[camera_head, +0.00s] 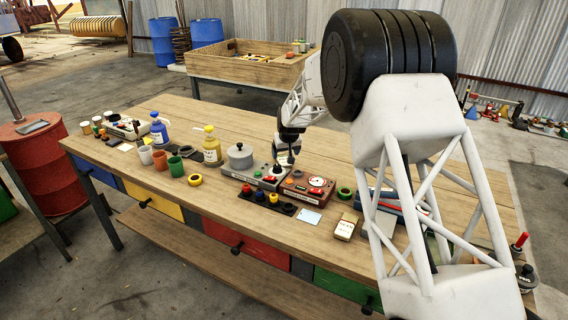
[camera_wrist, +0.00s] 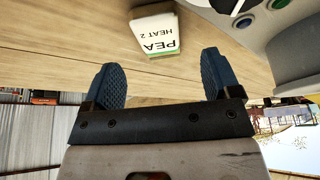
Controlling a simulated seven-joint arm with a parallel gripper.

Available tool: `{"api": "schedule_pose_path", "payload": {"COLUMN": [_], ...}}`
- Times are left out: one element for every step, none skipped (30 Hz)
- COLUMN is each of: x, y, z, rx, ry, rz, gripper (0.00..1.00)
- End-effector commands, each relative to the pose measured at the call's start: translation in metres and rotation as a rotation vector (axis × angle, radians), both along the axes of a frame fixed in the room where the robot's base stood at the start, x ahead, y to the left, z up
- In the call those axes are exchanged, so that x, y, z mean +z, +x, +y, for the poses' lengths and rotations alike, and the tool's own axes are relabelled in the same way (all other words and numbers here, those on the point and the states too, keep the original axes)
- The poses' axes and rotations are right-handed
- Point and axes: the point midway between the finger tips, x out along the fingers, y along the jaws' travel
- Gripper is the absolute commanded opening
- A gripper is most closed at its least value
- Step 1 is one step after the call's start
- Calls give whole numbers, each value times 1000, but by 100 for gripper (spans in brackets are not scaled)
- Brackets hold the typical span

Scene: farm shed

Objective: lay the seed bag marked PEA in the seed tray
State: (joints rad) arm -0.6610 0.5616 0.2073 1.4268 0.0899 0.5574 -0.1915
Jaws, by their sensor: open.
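In the wrist view, a small white seed bag (camera_wrist: 155,32) with a green lower edge lies on the wood, its print reading PEA and HEAT 2 upside down. My gripper (camera_wrist: 163,82) is open, its two blue ribbed fingers apart with nothing between them. The bag lies beyond the fingertips, roughly in line with the gap, and is not held. In the head view, my wrist (camera_head: 286,150) hangs over the back middle of the workbench; the fingers are too small to make out. I cannot pick out the PEA bag or the seed tray with certainty there.
On the workbench (camera_head: 150,194), control boxes (camera_head: 309,187), a grey pot (camera_head: 240,156), bottles (camera_head: 211,147) and cups stand close together. A cream packet (camera_head: 346,226) lies near the front edge. In the wrist view, a grey rounded body with buttons (camera_wrist: 282,3) is close on the right.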

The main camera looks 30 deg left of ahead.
Motion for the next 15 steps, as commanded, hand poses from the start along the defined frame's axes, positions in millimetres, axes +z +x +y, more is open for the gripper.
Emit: {"api": "schedule_pose_path", "payload": {"x": [-2, -3, -5, -6, -8, -10, -13, -15, -19, -22, -25, -28, -30, -33, -37], "y": [0, 1, 1, 2, 3, 4, 5, 5, 7, 8, 9, 10, 11, 11, 12], "z": [0, 1, 1, 2, 2, 3, 4, 4, 5, 6, 7, 8, 8, 9, 10], "rx": [0, 0, 0, 0, 0, 0, 0, 0, 0, 0, 0, 0, 0, 0, 0], "ry": [-1, -1, -1, -1, -1, -1, -1, -1, -1, -1, -1, -1, -1, -1, -1], "rz": [1, 1, 1, 1, 1, 1, 1, 1, 1, 1, 1, 1, 1, 1, 1], "gripper": [83, 83, 83, 83, 83, 83, 83, 83, 83, 83, 83, 83, 83, 83, 83]}}
